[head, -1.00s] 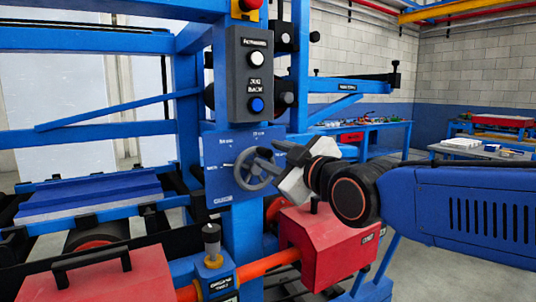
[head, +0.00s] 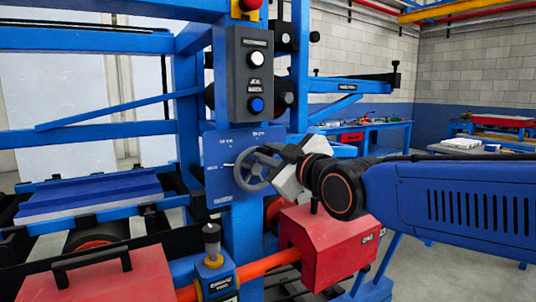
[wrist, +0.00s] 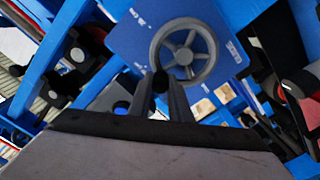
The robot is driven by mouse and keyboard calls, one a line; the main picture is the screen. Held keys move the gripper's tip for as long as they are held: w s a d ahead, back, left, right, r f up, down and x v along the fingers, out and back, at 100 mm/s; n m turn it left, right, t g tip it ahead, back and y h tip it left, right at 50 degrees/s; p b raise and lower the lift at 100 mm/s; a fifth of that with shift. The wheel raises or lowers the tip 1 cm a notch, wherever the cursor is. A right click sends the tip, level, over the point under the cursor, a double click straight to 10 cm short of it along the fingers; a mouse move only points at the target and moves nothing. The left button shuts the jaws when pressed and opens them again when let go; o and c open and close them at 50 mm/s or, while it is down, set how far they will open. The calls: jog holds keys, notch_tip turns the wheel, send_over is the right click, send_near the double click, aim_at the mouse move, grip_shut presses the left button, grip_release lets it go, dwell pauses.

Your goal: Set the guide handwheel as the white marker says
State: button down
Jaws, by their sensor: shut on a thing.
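The guide handwheel (head: 254,171) is a grey spoked wheel on a blue panel (head: 219,184) of the machine frame. It also shows face-on in the wrist view (wrist: 184,56). My gripper (head: 269,152) is at the wheel's upper right in the head view. In the wrist view its two fingers (wrist: 160,95) are shut on the wheel's dark handle knob (wrist: 159,80), at the rim. The gripper hides part of the wheel in the head view. Small white marks stand on the panel around the wheel, but they are too small to read.
A grey button box (head: 250,75) with a white and a blue button sits above the panel. A red box (head: 325,245) and an orange pipe (head: 268,265) are below. A grease fitting (head: 212,245) stands below left. Blue frame beams surround the wheel.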

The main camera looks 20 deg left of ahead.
jog(key=shift+w+d+m, duration=0.1)
jog(key=shift+m, duration=0.2)
jog(key=shift+w+d+f+m, duration=0.15)
jog(key=shift+w+d+m, duration=0.2)
jog(key=shift+m, duration=0.55)
notch_tip(320, 180, down, 6)
jog(key=w+d+m, duration=0.2)
jog(key=m, duration=1.5)
jog(key=shift+w, duration=0.35)
jog(key=shift+d+f, duration=0.1)
jog(key=shift+f, duration=0.05)
jog(key=c, duration=1.6)
grip_release()
jog(key=shift+c, duration=0.2)
jog(key=shift+s, duration=0.1)
